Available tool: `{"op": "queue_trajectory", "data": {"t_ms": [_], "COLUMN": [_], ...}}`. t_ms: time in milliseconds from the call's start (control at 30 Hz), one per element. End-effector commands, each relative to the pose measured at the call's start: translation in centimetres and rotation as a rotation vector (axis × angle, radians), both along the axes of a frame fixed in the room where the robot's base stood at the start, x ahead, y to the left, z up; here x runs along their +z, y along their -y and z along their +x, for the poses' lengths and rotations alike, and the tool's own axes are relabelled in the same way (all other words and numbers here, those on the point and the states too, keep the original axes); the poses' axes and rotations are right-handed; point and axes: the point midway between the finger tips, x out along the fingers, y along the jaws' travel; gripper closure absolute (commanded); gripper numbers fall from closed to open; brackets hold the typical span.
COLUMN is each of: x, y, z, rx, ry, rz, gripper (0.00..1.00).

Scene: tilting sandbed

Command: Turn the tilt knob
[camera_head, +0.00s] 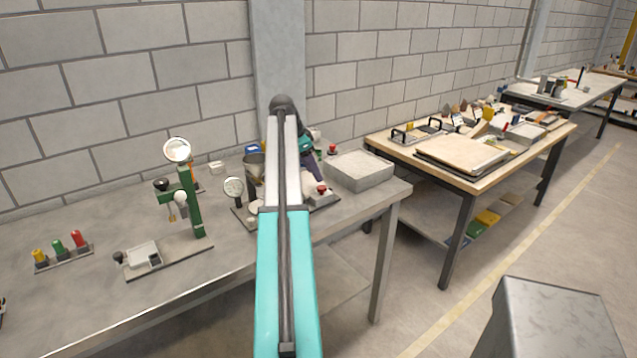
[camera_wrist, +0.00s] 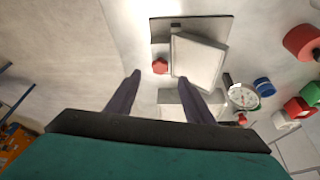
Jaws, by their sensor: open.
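A red knob (camera_wrist: 160,66) sits beside a pale, square-edged tray (camera_wrist: 197,60) on a dark-edged base plate (camera_wrist: 220,24) in the wrist view. The tray lies at an angle to the plate. My gripper (camera_wrist: 159,77) is open, its two dark fingers apart, and the knob appears between the fingertips. Contact cannot be told. In the head view, my gripper (camera_head: 317,177) points down over the bench, close to a red knob (camera_head: 321,188). My arm hides much of the area left of it there.
A grey block-like box (camera_head: 360,171) stands right of my gripper on the metal bench (camera_head: 90,305). A round dial (camera_head: 233,187) and a green stand (camera_head: 191,200) are to the left. A wooden table (camera_head: 555,133) stands beyond, right.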

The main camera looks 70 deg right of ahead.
Motion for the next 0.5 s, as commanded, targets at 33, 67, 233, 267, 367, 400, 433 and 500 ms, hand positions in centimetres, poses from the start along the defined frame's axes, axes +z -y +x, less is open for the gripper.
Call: {"op": "queue_trajectory", "data": {"t_ms": [33, 67, 233, 267, 367, 400, 433, 500], "x": [-0.6, -1.0, -3.0, -3.4, -4.4, -4.7, -5.0, -5.4], "y": [0.1, 0.2, 0.8, 0.9, 1.2, 1.3, 1.4, 1.6], "z": [-0.2, -0.3, -0.9, -1.0, -1.3, -1.4, -1.4, -1.5], "rx": [-0.001, 0.000, 0.000, 0.000, 0.000, 0.000, 0.001, 0.001], "ry": [-0.001, -0.002, -0.001, -0.001, -0.001, -0.001, 0.000, 0.000], "rz": [0.003, 0.003, 0.002, 0.002, 0.002, 0.002, 0.002, 0.001], "gripper": [0.52, 0.52, 0.52, 0.52, 0.52, 0.52, 0.52, 0.52]}}
